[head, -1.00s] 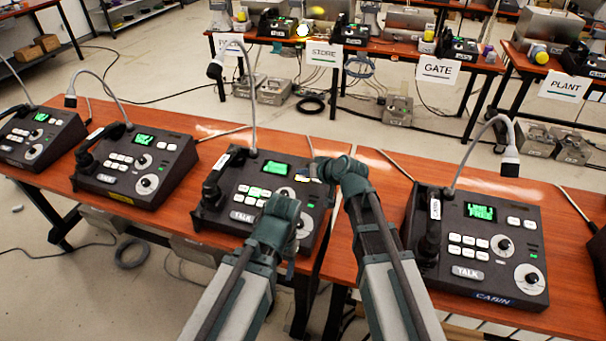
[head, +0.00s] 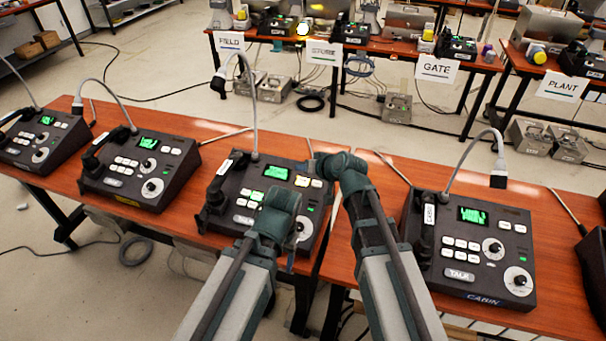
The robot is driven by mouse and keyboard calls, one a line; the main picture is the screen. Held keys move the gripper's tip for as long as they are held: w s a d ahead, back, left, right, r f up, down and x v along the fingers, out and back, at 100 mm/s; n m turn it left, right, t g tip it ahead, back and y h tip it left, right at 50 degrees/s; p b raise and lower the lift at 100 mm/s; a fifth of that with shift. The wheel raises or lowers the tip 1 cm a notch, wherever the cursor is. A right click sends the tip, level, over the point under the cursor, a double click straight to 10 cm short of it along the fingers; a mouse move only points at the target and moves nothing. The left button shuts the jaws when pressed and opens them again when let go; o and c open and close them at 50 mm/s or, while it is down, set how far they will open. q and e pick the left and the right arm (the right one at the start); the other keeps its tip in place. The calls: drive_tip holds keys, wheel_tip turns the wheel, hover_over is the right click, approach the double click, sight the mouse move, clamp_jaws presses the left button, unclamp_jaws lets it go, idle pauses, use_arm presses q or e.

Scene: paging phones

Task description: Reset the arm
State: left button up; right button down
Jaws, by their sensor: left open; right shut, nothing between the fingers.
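A dark paging phone (head: 240,215) sits on the wooden bench in front of me, with a green lit screen, a handset on its left and a gooseneck microphone. My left gripper (head: 286,204) is over the lower right part of this phone; its arm hides some controls. My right gripper (head: 318,166) is above and to the right of it, over the phone's upper right edge. The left jaws are open and the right jaws are shut and empty, though the fingers are small and partly hidden.
The CABIN phone (head: 480,292) stands to the right, its handset in place. Two more phones (head: 140,170) stand on the left, with goosenecks rising from them. Behind, across an open floor, benches carry cards such as GATE (head: 437,69) and PLANT (head: 563,86). A bright light glows near the STORE card.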

use_arm(q)
drive_tip(key=shift+r, duration=0.4)
use_arm(e)
drive_tip(key=shift+s+r, duration=0.15)
drive_tip(key=shift+r, duration=0.3)
drive_tip(key=shift+a+f, duration=0.1)
